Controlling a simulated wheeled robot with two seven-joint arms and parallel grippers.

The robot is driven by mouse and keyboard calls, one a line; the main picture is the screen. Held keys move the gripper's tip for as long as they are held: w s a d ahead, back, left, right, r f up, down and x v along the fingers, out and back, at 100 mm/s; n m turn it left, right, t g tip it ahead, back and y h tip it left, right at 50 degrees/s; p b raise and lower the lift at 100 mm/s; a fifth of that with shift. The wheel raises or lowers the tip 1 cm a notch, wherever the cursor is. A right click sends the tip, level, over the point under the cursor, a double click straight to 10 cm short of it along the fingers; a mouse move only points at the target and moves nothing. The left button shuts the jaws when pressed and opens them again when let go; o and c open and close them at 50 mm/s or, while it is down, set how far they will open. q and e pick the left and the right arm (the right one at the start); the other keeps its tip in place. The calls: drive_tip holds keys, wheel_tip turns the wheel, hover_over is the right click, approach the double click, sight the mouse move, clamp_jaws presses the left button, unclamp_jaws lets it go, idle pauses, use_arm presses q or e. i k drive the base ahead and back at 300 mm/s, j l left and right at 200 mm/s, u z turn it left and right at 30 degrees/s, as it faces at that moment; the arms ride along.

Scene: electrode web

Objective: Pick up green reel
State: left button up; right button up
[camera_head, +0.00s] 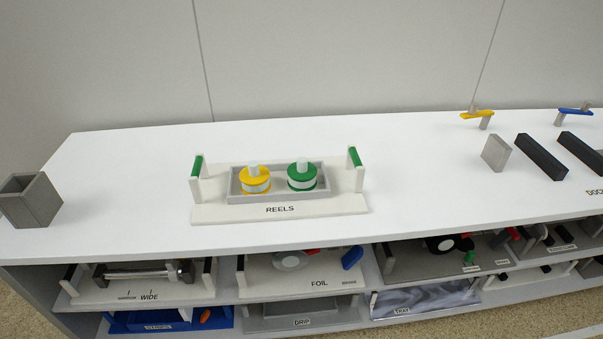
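The green reel (302,174) stands upright in the right half of a shallow grey tray (279,198). It has a green top, a pale band around its middle and a light knob on top. A yellow reel (255,179) of the same shape stands beside it on the left, a little apart. The grey tray sits on a white carrier (236,213) labelled REELS, which has upright posts with green bars at its left and right ends. Neither of my grippers shows in the head view.
A grey open box (30,200) stands at the table's left end. A grey block (496,153), black bars (541,156) and yellow (478,115) and blue (575,111) levers are on the right. Shelves below hold labelled trays. The white tabletop (420,180) around the carrier is clear.

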sight(303, 175)
drive_tip(key=i+j, duration=0.15)
drive_tip(key=j, duration=0.2)
drive_tip(key=i+j+z, duration=0.1)
drive_tip(key=j, duration=0.25)
drive_tip(key=i+j, duration=0.25)
drive_tip(key=i+j+z, duration=0.1)
drive_tip(key=j, duration=0.35)
